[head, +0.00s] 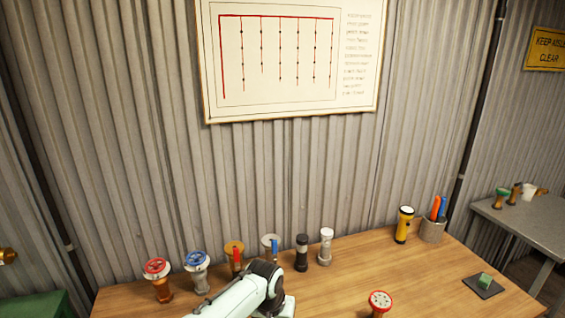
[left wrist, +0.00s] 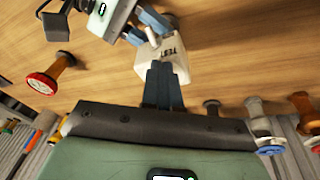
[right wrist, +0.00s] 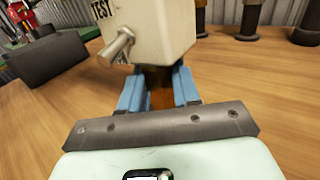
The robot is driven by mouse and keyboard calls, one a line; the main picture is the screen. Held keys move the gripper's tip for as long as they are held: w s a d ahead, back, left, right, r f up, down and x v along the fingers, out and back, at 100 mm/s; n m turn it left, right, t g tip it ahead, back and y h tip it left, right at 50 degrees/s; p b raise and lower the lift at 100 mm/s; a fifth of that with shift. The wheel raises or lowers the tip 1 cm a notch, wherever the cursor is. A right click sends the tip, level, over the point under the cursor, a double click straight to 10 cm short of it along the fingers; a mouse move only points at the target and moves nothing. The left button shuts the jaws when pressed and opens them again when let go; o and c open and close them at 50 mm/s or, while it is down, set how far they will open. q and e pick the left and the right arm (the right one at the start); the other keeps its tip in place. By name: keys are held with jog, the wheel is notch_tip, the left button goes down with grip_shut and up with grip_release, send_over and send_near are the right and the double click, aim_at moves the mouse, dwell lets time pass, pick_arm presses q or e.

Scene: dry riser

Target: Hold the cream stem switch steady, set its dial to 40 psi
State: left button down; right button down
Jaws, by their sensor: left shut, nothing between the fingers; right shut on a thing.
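The cream stem switch is a cream box (left wrist: 176,72) marked TEST in the left wrist view. A grey peg sticks out of its side. In the right wrist view the box (right wrist: 160,30) stands over a brown stem (right wrist: 161,90). My right gripper (right wrist: 158,85) is shut on that stem; it also shows in the left wrist view (left wrist: 150,22). My left gripper (left wrist: 163,68) is shut and empty, its tips at the box; I cannot tell whether they touch. No dial reading is legible. The switch does not show in the head view, where my left arm covers the table front.
A red-wheeled valve (head: 380,302) stands right of my arm. Several valves, including red (head: 157,268) and blue (head: 196,260) ones, line the back edge. A yellow torch (head: 404,225), pen cup (head: 432,231) and dark pad (head: 483,288) are at the right. The middle right is clear.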

pick_arm(q)
jog(key=shift+w, duration=0.15)
jog(key=shift+a, duration=0.35)
jog(key=shift+w+a+f, duration=0.1)
jog(key=shift+w+a, duration=0.05)
jog(key=shift+a, duration=0.35)
dwell(0.3)
jog(key=shift+s, duration=0.35)
jog(key=shift+w+d+v, duration=0.1)
jog(key=shift+w+v, duration=0.1)
jog(key=shift+v, duration=0.75)
jog(key=shift+w+d+v, duration=0.1)
jog(key=shift+w+v, duration=0.15)
jog(key=shift+v, duration=0.75)
jog(key=shift+w+v, duration=0.2)
jog(key=shift+v, duration=0.75)
jog(key=shift+r, duration=0.3)
